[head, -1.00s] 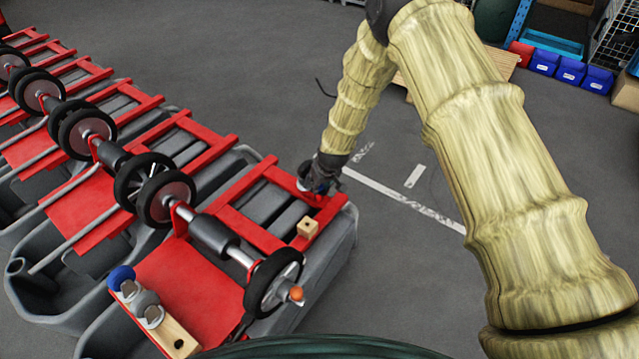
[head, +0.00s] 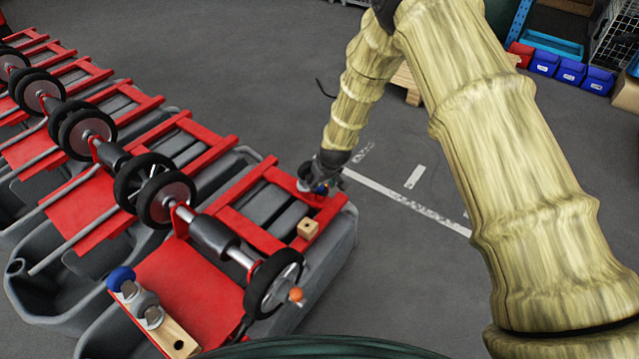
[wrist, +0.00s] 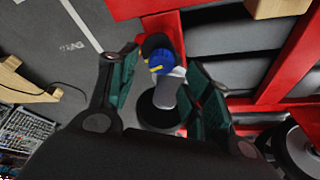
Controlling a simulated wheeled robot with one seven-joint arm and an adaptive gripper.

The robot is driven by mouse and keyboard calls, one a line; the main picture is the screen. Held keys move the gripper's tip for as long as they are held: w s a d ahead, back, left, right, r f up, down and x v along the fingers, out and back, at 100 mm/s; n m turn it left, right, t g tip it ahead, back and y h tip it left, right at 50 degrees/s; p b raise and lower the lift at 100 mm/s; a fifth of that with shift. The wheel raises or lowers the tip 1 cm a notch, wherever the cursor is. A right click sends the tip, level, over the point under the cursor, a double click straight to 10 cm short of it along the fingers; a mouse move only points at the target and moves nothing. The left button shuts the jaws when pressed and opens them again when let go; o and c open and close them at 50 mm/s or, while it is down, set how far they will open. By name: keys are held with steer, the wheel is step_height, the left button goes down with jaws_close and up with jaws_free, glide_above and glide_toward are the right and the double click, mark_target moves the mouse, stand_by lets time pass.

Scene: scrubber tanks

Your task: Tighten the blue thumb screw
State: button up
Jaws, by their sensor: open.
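The blue thumb screw (wrist: 161,63), with a yellow mark on it, shows in the wrist view on a pale grey stem. A dark round base or ring lies around the stem's lower end. My gripper (wrist: 160,84) is open, with one teal finger pad on each side of the screw and stem. Visible gaps separate both pads from them, and I see no clear contact. In the head view my gripper (head: 317,178) is over the far right corner of the nearest red frame, and a small bit of the blue screw (head: 321,188) shows by it, mostly hidden.
A wooden block with a hole (head: 307,227) sits on the red frame (head: 262,240) near the gripper. A wheel with an orange knob (head: 296,294) is nearer. A wooden board (head: 178,336) holds blue and grey round parts. Open floor lies right of the tank.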

steer(key=v, duration=0.9)
steer(key=shift+r, duration=0.4)
